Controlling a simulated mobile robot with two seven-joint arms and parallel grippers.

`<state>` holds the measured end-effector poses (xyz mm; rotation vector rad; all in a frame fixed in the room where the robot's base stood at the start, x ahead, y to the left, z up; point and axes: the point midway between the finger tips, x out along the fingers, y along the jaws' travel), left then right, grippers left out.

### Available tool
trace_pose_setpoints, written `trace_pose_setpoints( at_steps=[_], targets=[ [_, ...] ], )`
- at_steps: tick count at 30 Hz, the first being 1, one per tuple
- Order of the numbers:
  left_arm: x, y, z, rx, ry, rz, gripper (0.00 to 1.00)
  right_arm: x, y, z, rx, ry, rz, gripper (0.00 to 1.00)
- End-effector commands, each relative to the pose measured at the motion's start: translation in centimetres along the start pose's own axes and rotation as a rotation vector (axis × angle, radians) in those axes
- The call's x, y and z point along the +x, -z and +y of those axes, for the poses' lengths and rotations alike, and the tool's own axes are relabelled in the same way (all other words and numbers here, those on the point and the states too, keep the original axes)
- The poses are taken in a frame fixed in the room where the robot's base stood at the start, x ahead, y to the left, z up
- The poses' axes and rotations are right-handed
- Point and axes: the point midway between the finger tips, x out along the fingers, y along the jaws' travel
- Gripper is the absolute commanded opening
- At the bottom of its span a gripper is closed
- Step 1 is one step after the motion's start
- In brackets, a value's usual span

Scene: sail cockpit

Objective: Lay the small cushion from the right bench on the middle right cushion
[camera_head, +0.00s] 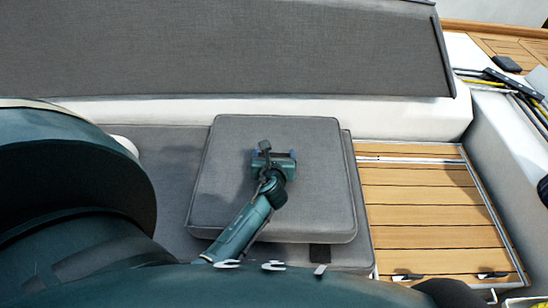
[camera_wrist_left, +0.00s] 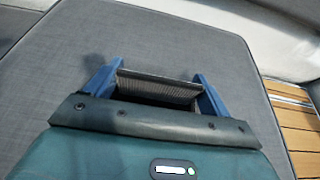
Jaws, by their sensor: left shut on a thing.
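The small grey square cushion (camera_head: 320,195) is in the middle of the head view, roughly level over a larger flat grey bench cushion (camera_head: 165,165). I cannot tell whether the two touch. My left gripper (camera_head: 273,156) is over the middle of the small cushion, its blue fingers shut on a narrow grey fabric piece of it. In the left wrist view this piece (camera_wrist_left: 158,88) spans the gap between the fingers, with the small cushion's top (camera_wrist_left: 185,45) around it. Part of the small cushion is hidden under my gripper and forearm. My right gripper is not in view.
A long grey backrest (camera_head: 230,50) with a white base runs behind the bench. A wooden slatted floor (camera_head: 425,205) lies to the right. Black and yellow lines (camera_head: 510,85) lie at the far right. A dark tab (camera_head: 320,254) shows at the bench cushion's front.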

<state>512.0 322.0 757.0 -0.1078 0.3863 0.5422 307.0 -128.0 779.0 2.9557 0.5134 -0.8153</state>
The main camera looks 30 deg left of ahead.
Motion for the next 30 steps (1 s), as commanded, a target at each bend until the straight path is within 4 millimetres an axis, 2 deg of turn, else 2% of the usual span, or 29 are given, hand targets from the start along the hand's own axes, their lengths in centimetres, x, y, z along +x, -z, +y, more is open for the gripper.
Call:
trace_pose_setpoints(
  at_steps=[11,12,18,30],
  targets=[
    [0.24,0.11,-0.06,0.0,0.002,-0.007,0.14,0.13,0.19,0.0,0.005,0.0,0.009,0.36],
    [0.2,0.32,-0.01,0.0,0.0,-0.002,0.84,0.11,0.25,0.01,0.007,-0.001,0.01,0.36],
    [0.18,0.29,-0.01,0.0,0.0,-0.002,1.0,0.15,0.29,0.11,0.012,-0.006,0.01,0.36],
    [-0.01,-0.31,0.14,0.001,0.0,-0.002,1.0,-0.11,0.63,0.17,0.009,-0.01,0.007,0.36]
  ],
)
